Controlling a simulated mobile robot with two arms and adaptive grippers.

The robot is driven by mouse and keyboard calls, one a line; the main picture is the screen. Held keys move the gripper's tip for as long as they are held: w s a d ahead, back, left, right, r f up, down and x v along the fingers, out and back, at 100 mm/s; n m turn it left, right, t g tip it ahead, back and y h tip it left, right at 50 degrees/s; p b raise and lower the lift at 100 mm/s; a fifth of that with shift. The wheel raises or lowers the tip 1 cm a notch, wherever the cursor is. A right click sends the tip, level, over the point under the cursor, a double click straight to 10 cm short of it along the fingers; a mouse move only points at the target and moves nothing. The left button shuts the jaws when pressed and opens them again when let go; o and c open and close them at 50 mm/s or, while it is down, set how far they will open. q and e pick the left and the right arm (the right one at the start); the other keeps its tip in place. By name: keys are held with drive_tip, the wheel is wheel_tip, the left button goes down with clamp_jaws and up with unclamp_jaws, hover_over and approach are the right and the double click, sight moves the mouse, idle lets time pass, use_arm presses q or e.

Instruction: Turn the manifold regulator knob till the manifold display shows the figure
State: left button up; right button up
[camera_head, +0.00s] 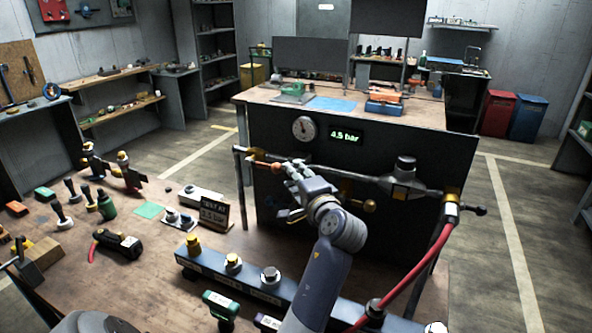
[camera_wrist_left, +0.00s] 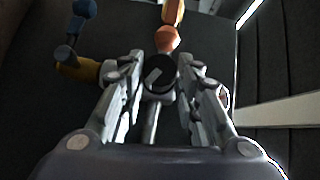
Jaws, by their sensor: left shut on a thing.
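The manifold pipe (camera_head: 357,178) runs across the front of the dark bench panel. The manifold display (camera_head: 346,137) glows green and reads 4.5 bar. A small sign (camera_head: 215,214) on the left table reads "TEST AT" with a figure in bar; its first digit is unclear. My left gripper (camera_head: 291,168) is at the left part of the pipe. In the left wrist view, its fingers close on both sides of a dark round knob (camera_wrist_left: 160,73) with a pale pointer line, taken as the regulator knob. In the head view the gripper hides this knob. My right gripper is not in view.
A round gauge (camera_head: 303,128) sits left of the display. An orange fitting (camera_wrist_left: 166,39) is close beyond my fingertips. Tools crowd the left table.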

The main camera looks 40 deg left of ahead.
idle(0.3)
use_arm(q)
drive_tip(key=o, duration=1.1)
drive_tip(key=shift+c, duration=0.2)
